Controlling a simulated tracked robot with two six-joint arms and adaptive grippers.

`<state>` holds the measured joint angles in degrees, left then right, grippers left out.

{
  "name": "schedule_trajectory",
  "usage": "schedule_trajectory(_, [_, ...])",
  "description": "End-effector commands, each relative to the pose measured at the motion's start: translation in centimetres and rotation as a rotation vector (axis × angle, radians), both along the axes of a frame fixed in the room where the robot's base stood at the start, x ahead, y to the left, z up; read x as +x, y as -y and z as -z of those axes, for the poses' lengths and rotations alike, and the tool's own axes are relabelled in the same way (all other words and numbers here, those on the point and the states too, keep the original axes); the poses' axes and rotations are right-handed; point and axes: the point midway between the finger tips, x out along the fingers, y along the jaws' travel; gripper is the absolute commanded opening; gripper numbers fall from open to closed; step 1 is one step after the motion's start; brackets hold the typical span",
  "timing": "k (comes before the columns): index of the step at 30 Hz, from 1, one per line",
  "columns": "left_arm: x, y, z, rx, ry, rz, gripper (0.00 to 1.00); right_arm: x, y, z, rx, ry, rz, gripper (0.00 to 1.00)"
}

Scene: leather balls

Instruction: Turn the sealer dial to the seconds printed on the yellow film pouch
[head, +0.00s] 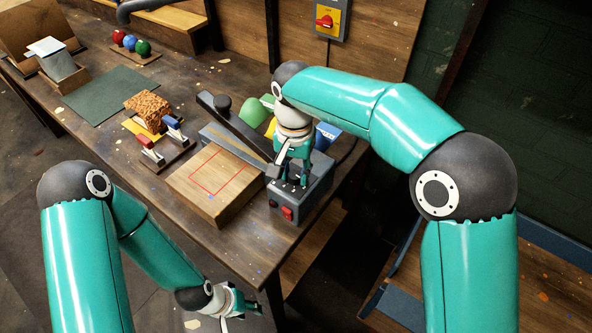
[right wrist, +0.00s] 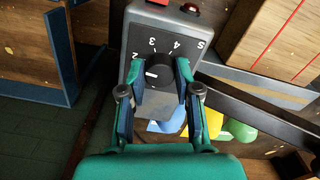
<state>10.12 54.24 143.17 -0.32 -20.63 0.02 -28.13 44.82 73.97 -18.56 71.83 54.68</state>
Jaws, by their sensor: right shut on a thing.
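The sealer's grey control box (head: 318,186) stands at the bench's front right, with a long dark arm (head: 238,128) beside it. My right gripper (head: 292,182) points down onto it. In the right wrist view its fingers are shut on the black dial (right wrist: 158,72). The dial's white mark points left, below the printed 2; 3, 4 and 5 follow around it. A yellow piece (head: 270,127), possibly the pouch, is partly hidden behind the sealer and shows in the right wrist view (right wrist: 214,122). I see no print on it. My left gripper (head: 240,312) is open and empty below the bench edge.
Green (head: 254,109) and blue (head: 327,136) pieces lie near the yellow one. A wooden block with a red outline (head: 205,205) stands left of the box. A brown textured block (head: 147,105) and a dark green mat (head: 110,95) lie further left.

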Motion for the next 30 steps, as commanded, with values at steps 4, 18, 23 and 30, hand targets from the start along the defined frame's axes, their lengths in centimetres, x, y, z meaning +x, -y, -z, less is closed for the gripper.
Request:
schedule_trajectory(4, [0.0,0.0,0.01,0.0,0.0,0.0,0.4,-0.08,-0.01,0.07,-0.001,-0.004,0.048,0.0])
schedule_trajectory(18, [0.0,0.0,0.01,0.0,0.0,0.0,0.4,-0.11,0.01,0.08,-0.002,-0.004,0.078,0.0])
schedule_trajectory(23, [0.0,0.0,0.01,0.0,0.0,0.0,0.4,-0.11,0.01,0.09,-0.002,-0.004,0.077,0.46])
schedule_trajectory(30, [0.0,0.0,0.01,0.0,0.0,0.0,0.4,-0.06,0.02,0.04,-0.001,-0.003,0.077,0.58])
